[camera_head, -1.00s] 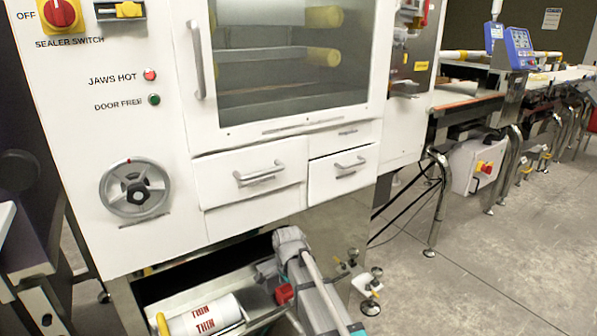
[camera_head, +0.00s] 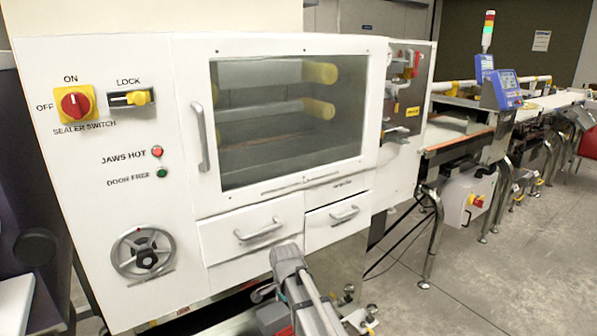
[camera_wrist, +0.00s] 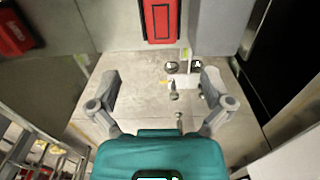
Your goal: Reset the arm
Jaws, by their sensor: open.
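My gripper (camera_wrist: 160,95) shows in the wrist view with its two grey fingers spread wide apart. Nothing is between them; only the grey floor (camera_wrist: 145,75) and some small metal feet lie beyond. In the head view part of my arm rises at the bottom centre, in front of the machine's lower edge. The gripper's fingers cannot be made out in that view.
A white sealer cabinet (camera_head: 105,205) with a glass door (camera_head: 290,125), two drawers, a handwheel (camera_head: 144,254) and a red-yellow switch (camera_head: 74,103) stands close in front. A conveyor line (camera_head: 460,140) runs along the right. Open floor (camera_head: 510,270) lies at lower right.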

